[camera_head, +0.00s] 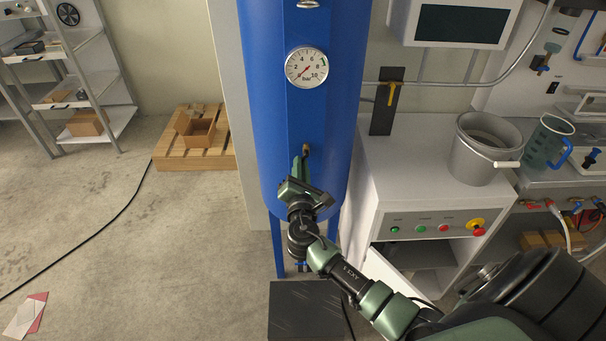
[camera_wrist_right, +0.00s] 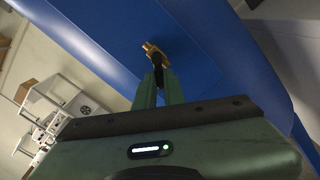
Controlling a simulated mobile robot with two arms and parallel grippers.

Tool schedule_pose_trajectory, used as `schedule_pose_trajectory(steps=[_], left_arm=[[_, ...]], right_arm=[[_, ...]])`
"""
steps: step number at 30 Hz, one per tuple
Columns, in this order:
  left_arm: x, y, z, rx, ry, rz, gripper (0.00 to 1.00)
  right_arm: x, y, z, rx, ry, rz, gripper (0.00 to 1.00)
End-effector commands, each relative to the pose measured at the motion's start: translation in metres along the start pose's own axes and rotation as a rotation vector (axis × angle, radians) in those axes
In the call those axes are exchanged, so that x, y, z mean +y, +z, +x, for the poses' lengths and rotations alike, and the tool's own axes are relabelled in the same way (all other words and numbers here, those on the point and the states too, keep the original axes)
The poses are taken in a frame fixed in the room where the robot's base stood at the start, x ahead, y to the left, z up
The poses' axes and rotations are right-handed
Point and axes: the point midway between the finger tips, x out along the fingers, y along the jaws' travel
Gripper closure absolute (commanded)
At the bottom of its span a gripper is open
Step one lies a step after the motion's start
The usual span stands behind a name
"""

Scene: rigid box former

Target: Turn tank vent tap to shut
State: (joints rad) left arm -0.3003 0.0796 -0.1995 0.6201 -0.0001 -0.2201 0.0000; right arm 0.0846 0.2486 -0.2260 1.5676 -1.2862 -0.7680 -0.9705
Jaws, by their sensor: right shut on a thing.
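The blue tank (camera_head: 335,120) stands upright in the middle of the head view, with a round pressure gauge (camera_head: 306,67) on its front. The brass vent tap (camera_head: 306,149) sticks out below the gauge. It also shows in the right wrist view (camera_wrist_right: 151,49), with a dark handle (camera_wrist_right: 158,75) on it. My right gripper (camera_head: 301,168) is at the tap. In the right wrist view its two green fingers (camera_wrist_right: 159,90) are shut on the dark handle. The fingers hide part of the handle. My left gripper is in neither view.
A grey cabinet (camera_head: 455,215) with a control panel and a metal bucket (camera_head: 482,148) stands right of the tank. A wooden pallet (camera_head: 178,160) with a carton lies behind on the left. A dark platform (camera_head: 305,312) is below. The left floor is mostly clear.

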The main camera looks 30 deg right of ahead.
Motion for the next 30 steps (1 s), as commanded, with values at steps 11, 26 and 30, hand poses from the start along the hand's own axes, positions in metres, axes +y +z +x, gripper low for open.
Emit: schedule_pose_trajectory(steps=[11, 26, 30], left_arm=[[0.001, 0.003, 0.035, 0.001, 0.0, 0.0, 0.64], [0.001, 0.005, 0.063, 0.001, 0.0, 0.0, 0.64], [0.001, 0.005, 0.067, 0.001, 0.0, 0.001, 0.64]], right_arm=[[0.007, -0.003, -0.001, 0.001, -0.002, 0.364, 1.0], [0.017, 0.005, -0.001, 0.001, -0.004, 0.783, 1.0], [0.019, 0.006, -0.001, 0.002, -0.003, 0.859, 1.0]])
